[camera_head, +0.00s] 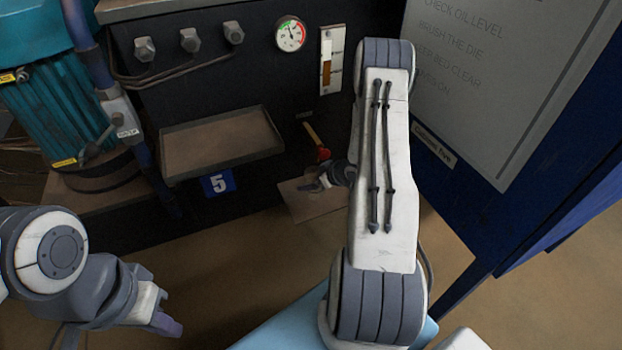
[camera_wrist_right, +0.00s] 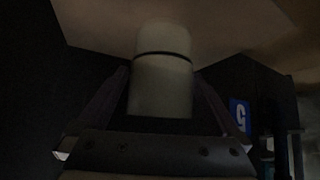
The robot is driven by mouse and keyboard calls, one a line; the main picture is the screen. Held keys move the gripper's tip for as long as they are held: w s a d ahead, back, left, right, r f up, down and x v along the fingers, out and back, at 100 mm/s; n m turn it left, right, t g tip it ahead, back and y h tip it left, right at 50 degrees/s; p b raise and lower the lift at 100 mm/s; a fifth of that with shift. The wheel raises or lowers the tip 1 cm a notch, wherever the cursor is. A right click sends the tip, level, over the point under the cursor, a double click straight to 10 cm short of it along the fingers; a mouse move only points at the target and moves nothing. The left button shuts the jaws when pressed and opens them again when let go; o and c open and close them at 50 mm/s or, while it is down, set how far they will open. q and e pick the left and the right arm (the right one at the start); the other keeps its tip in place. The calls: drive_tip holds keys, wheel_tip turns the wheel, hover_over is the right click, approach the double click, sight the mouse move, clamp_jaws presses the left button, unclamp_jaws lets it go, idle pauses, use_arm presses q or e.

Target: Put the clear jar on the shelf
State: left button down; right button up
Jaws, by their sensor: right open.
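In the right wrist view, a pale, dim cylinder with a dark band (camera_wrist_right: 162,82), which looks like the jar, stands between the two fingers of my right gripper (camera_wrist_right: 160,100). The fingers are open, one on each side of it. In the head view my right gripper (camera_head: 322,181) is low, over a light board (camera_head: 312,204), partly hidden by my arm; I cannot make out the jar there. The shelf (camera_head: 222,142) is a bare brown ledge up and left of that gripper. My left gripper (camera_head: 165,318) hangs at lower left, away from all this; its opening is unclear.
A blue "5" label (camera_head: 217,184) is below the shelf. A red-and-wood handled tool (camera_head: 316,142) is just behind the right gripper. The dark machine front carries a gauge (camera_head: 290,34) and knobs. A blue cabinet (camera_head: 440,200) with a sign borders the right. The wrist view is very dark.

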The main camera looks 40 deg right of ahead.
drive_tip(key=p+v, duration=0.6)
drive_tip(key=v, duration=0.4)
drive_tip(key=shift+s+r, duration=0.25)
drive_tip(key=shift+r, duration=0.1)
